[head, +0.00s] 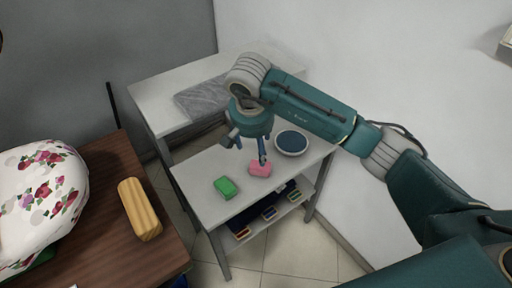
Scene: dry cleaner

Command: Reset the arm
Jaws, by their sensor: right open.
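My right arm comes in from the right edge of the head view and reaches over a small white table (211,200). My right gripper (247,156) points down above that table with its fingers apart and nothing between them. A pink block (260,169) lies on the table just below the right fingertip; I cannot tell whether they touch. My left gripper is not in view.
A green block (225,187) and a blue round dish (291,142) share the table. Small items sit on its lower shelf. A grey wrapped slab (200,100) lies behind. A brown table (105,215) at left holds a yellow block (139,208) and floral cloth (40,195).

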